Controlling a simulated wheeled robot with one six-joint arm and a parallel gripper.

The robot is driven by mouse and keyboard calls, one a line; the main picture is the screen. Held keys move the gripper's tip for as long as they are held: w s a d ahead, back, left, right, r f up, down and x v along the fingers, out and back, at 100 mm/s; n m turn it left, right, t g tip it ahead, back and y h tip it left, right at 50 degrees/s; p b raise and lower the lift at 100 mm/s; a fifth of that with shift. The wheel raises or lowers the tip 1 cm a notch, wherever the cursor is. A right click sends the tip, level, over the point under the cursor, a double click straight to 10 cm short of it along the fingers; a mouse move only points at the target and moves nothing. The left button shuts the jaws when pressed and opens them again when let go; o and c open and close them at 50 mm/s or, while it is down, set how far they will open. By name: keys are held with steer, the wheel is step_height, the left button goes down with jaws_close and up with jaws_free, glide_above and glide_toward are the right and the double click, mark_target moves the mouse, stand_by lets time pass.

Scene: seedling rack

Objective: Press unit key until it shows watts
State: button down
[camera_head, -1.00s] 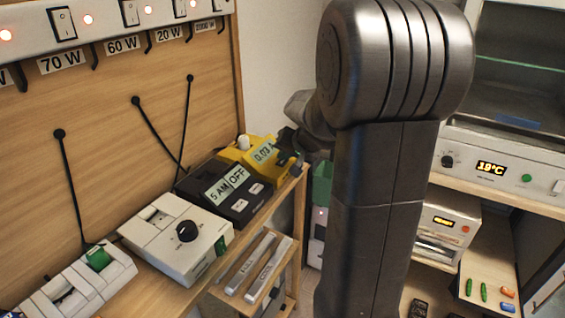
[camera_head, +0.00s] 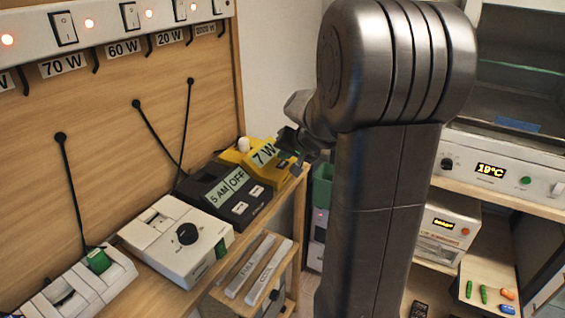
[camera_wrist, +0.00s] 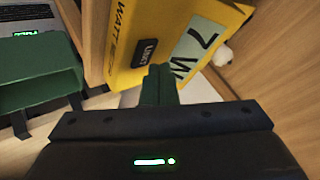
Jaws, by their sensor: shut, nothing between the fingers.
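The yellow watt meter (camera_head: 234,157) stands at the far end of the wooden shelf. Its display (camera_head: 264,153) reads 7 W. In the wrist view the meter (camera_wrist: 122,72) fills the upper middle, with the dark key marked UNIT (camera_wrist: 144,53) and the display (camera_wrist: 196,48) showing 7 W. My gripper (camera_wrist: 158,72) is shut and empty, its green fingertips just beside the unit key. I cannot tell whether they touch it. In the head view my gripper (camera_head: 292,140) is at the meter's right side, partly hidden by my arm.
A black timer (camera_head: 222,192) reading 5 AM OFF stands close to the meter. A white device with a dark knob (camera_head: 187,233) is nearer. A green bin (camera_wrist: 35,82) lies left of my gripper in the wrist view. The wooden panel (camera_wrist: 275,60) is on the right.

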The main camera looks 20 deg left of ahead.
mark_target(285, 166)
steer(key=shift+r, duration=0.1)
steer(key=shift+r+p, duration=1.8)
steer(key=shift+r, duration=0.75)
steer(key=shift+f, duration=0.15)
